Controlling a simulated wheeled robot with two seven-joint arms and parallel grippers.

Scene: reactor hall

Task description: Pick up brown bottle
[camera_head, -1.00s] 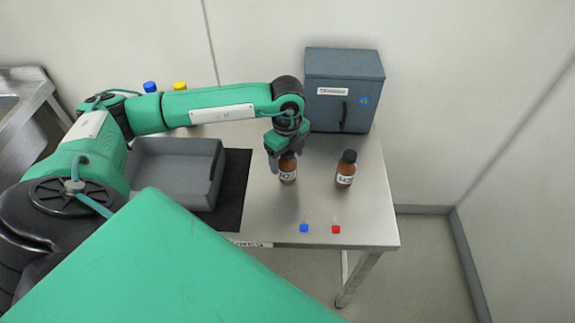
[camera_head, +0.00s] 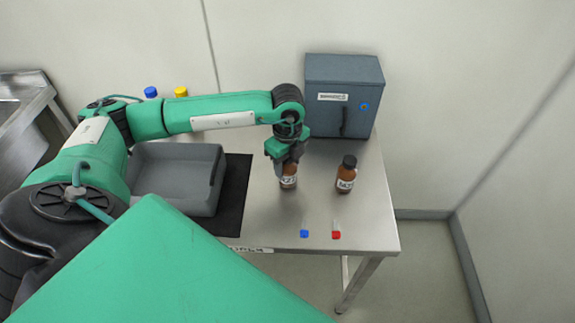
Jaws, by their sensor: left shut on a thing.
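Two brown bottles with white labels stand upright on the steel table (camera_head: 262,215). My left gripper (camera_head: 287,165) points down over the left brown bottle (camera_head: 289,182) and is shut on its upper part, which the fingers hide. I cannot tell whether this bottle is clear of the table. The other brown bottle (camera_head: 346,174), with a black cap, stands apart to the right. My right gripper is not in view.
A grey tray (camera_head: 218,183) sits on a black mat (camera_head: 236,200) left of the bottles. A blue-grey cabinet (camera_head: 345,95) stands behind them. A small blue cap (camera_head: 304,233) and red cap (camera_head: 336,235) are near the front edge. Blue and yellow caps show behind my left arm.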

